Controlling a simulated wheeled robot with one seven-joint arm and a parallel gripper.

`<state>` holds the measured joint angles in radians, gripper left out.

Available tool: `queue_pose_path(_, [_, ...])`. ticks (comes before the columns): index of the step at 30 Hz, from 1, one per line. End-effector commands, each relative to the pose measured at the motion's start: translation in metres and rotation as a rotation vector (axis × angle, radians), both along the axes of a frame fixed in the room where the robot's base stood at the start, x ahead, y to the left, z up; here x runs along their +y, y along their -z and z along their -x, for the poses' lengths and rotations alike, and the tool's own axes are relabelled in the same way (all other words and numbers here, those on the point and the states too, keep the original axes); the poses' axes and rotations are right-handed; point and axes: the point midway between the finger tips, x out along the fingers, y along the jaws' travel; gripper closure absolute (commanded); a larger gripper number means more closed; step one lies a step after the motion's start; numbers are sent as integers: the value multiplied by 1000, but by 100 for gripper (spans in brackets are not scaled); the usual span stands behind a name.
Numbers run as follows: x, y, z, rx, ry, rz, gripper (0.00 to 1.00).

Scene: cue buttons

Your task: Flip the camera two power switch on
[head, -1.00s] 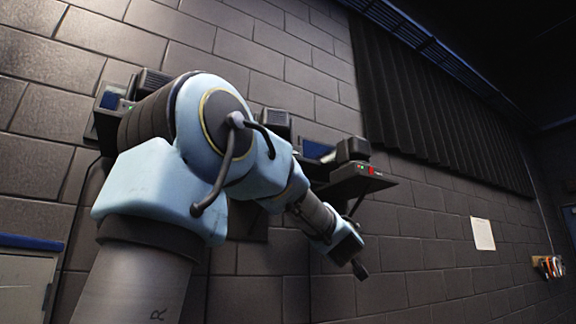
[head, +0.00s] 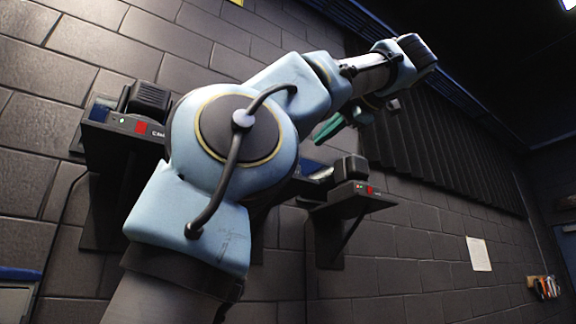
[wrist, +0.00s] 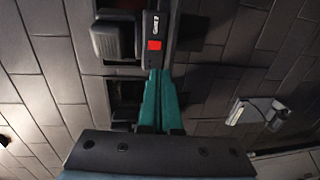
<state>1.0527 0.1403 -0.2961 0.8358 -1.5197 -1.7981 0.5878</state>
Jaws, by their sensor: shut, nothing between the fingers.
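My gripper (head: 326,131) is shut and empty, its teal fingers pointing down-left in the head view. In the wrist view the fingers (wrist: 160,90) end just below a dark camera box (wrist: 154,42) with a red switch (wrist: 154,44) and a white label. The label's number is too small to read surely, and I cannot tell whether the fingertips touch the box. In the head view a left box (head: 141,127) and a right box (head: 350,188) show red switches. My arm hides most of the middle of the row.
The boxes sit on wall brackets (head: 332,240) against a dark block wall. Dark ribbed foam (head: 440,165) covers the wall at upper right. A paper sheet (head: 478,254) hangs farther right. The wall below the right bracket is clear.

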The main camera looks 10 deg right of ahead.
Motion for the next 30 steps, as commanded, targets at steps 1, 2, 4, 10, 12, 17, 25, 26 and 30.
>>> queue_pose_path(1, [0,0,0,1,0,0,100])
queue_pose_path(2, [0,0,0,0,0,0,100])
queue_pose_path(4, [0,0,0,0,0,-1,100])
queue_pose_path(10, [2,0,-4,-3,-2,-3,100])
queue_pose_path(12, [5,0,-10,-3,-3,-3,100])
queue_pose_path(17, [17,2,-33,-4,-6,-4,100])
queue_pose_path(25, [40,8,-83,-2,-5,-4,100])
queue_pose_path(26, [43,9,-88,-3,-6,-3,100])
queue_pose_path(30, [52,12,-108,-2,-5,-4,100])
